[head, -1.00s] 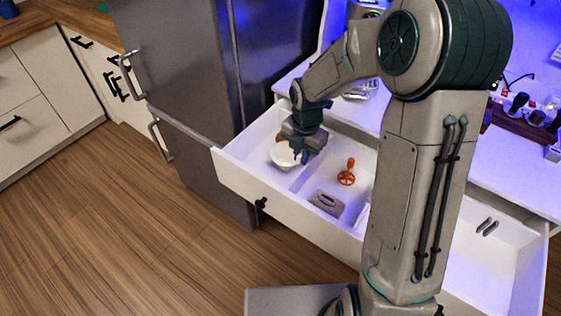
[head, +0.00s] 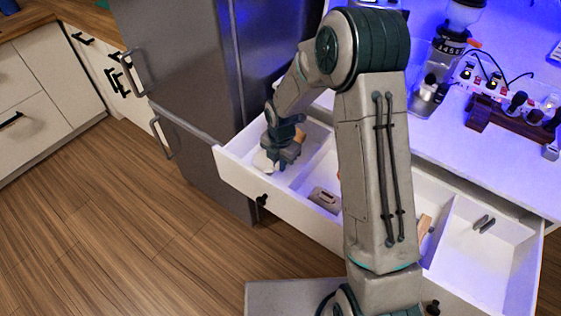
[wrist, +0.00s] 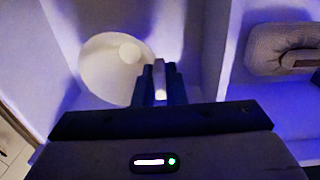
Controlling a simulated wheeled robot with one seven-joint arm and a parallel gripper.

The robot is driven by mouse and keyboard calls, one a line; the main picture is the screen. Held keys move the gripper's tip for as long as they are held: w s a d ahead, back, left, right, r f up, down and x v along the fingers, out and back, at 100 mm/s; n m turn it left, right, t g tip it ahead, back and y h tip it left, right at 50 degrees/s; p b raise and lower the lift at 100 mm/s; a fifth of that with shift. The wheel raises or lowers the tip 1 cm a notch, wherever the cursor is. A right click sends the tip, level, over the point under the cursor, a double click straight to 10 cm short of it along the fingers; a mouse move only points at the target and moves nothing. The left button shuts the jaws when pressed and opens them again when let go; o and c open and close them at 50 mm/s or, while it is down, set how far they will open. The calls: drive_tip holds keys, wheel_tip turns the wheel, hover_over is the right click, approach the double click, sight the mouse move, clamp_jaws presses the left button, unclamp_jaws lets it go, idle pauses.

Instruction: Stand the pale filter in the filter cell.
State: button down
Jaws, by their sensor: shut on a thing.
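The pale filter (head: 262,161) is a white, round, dish-like piece in the drawer's left compartment. In the wrist view, the filter (wrist: 100,75) shows as a pale disc with a lighter round spot. My gripper (head: 278,167) points down into that compartment at the filter's right side. In the wrist view, my gripper (wrist: 158,70) has its fingers close together at the filter's right edge, shut on it. The grasped part is mostly hidden by the fingers. I cannot tell whether the filter touches the floor or how far it is tilted. No compartment is visibly labelled as the filter cell.
The open white drawer (head: 232,173) has several compartments with upright dividers. A brown item (head: 300,135) lies behind my gripper. A grey piece with a slot (head: 324,199) lies in the adjoining compartment. The right compartment holds two small dark pieces (head: 484,223). The fridge (head: 185,60) stands close on the left.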

drive_tip(key=shift+f, duration=0.2)
drive_tip(key=c, duration=1.5)
unclamp_jaws()
drive_tip(key=shift+r, duration=0.1)
wheel_tip(320, 180, up, 12)
drive_tip(key=s+d+r+m+t, duration=0.1)
drive_tip(key=s+d+r+m, duration=0.3)
drive_tip(key=s+m, duration=0.3)
drive_tip(key=s+d+r+m+t, duration=0.1)
drive_tip(key=s+d+r+m, duration=0.3)
drive_tip(key=s+m, duration=0.4)
drive_tip(key=s+d+r+m+t+b, duration=0.1)
drive_tip(key=s+d+r+m, duration=0.3)
drive_tip(key=s+m, duration=0.4)
drive_tip(key=shift+s+d+m, duration=0.1)
drive_tip(key=shift+d+m, duration=0.1)
drive_tip(key=shift+m, duration=0.7)
drive_tip(key=shift+w+d+m, duration=0.1)
drive_tip(key=shift+d+m, duration=0.15)
drive_tip(key=shift+m, duration=0.65)
drive_tip(key=shift+s+d+m, duration=0.1)
drive_tip(key=shift+d+m, duration=0.1)
drive_tip(key=shift+m, duration=0.7)
